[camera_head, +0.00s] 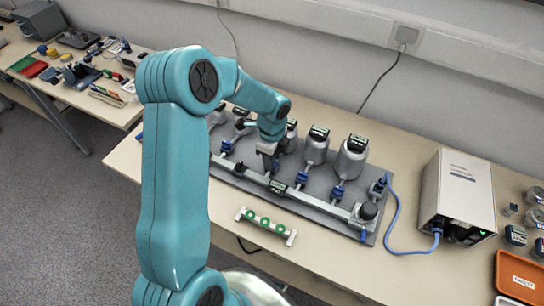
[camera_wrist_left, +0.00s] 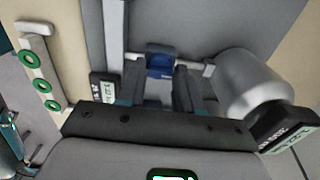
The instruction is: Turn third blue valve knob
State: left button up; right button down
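A grey board (camera_head: 320,205) on the table carries a row of metal canisters, pipes and blue valve knobs. One blue valve knob (camera_head: 302,178) and another blue valve knob (camera_head: 338,191) show right of my left gripper (camera_head: 269,160). More blue sits left of it, at a knob (camera_head: 226,146). The left gripper points down over the middle of the row and hides part of it. In the left wrist view, a blue knob (camera_wrist_left: 160,66) shows between the two dark fingers of the left gripper (camera_wrist_left: 158,85), which are apart. Contact cannot be told. The right gripper is not in view.
A metal canister (camera_wrist_left: 247,82) stands close to the fingers in the wrist view. A bar with green rings (camera_head: 265,226) lies in front of the board. A white box (camera_head: 458,190) with a blue cable and an orange tray (camera_head: 521,278) are on the right.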

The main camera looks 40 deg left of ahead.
pick_arm(q)
jog(key=o, duration=0.3)
notch_tip(320, 180, up, 16)
jog(key=shift+r, duration=0.25)
jog(key=shift+p, duration=0.3)
